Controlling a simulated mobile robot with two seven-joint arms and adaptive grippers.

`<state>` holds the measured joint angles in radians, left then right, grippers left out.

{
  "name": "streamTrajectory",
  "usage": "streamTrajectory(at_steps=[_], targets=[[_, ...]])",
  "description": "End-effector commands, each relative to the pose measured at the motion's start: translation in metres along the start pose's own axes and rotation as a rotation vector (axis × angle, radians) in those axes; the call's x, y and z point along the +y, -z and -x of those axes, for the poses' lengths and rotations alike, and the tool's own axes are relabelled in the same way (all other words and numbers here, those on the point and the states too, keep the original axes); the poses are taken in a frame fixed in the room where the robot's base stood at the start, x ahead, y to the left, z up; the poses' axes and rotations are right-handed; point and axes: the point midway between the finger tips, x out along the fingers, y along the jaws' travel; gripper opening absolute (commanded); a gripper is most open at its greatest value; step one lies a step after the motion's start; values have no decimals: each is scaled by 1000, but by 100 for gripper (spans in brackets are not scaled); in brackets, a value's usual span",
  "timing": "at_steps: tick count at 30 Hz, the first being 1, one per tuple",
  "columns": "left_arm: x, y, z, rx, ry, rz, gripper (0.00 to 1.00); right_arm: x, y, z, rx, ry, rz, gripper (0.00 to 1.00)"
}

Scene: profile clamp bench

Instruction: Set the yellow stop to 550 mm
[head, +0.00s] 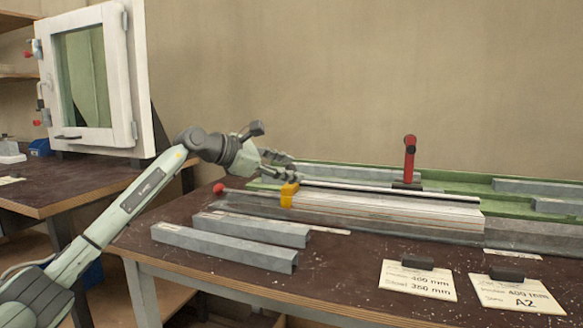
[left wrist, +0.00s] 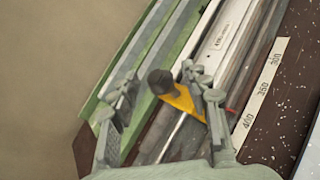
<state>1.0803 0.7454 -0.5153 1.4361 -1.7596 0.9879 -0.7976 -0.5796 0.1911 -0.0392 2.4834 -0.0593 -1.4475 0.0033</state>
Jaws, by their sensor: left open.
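The yellow stop (head: 288,195) sits at the left end of the long bench fixture, on a metal rod (head: 375,188). In the left wrist view the yellow stop (left wrist: 184,100) has a dark round knob (left wrist: 160,81) and shows between my fingers. My left gripper (head: 292,168) is just above and behind the stop in the head view. In the left wrist view my left gripper (left wrist: 163,88) is open, its right finger close beside the stop; contact cannot be told. My right gripper is not in view.
A red-handled clamp (head: 410,160) stands upright behind the rod. A red-knobbed lever (head: 218,188) is left of the stop. Grey profiles (head: 225,246) lie at the front left, others in the green tray (head: 470,189).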

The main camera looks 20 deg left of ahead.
Motion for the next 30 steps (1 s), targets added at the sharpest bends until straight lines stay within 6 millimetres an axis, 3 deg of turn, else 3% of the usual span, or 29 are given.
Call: streamTrajectory(at_steps=[12,23,30], targets=[[0,0,-11,-1,0,1,45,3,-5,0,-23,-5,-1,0],[0,0,-10,-1,0,1,1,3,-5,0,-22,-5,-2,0],[0,0,-10,-1,0,1,0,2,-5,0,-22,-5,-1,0]])
